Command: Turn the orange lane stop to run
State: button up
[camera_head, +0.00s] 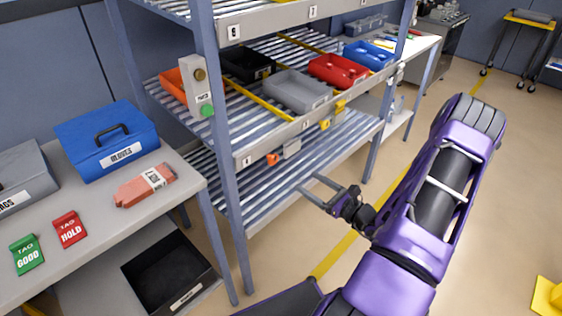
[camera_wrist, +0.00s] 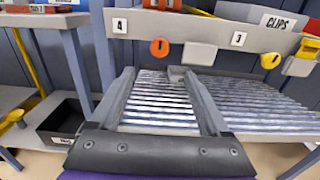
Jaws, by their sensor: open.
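The orange lane stop (camera_head: 273,159) is a small orange knob on the front rail of the middle shelf, beside a light grey block (camera_head: 291,149). In the wrist view the orange knob (camera_wrist: 159,47) is a round disc left of the grey block (camera_wrist: 199,54), between number labels. My gripper (camera_head: 308,183) is open and empty, in front of and below the rail, apart from the stop. In the wrist view my gripper (camera_wrist: 157,77) points toward the rail, with the knob and block beyond its fingertips. No run marking is readable.
A yellow stop (camera_head: 325,124) sits farther along the same rail; it also shows in the wrist view (camera_wrist: 270,61). A rack post (camera_head: 225,180) rises to the left. A control box (camera_head: 197,88) hangs on that post.

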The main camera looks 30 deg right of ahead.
aim_at(275, 160)
jog(key=x, duration=1.3)
jog(key=shift+w, duration=0.15)
grip_shut()
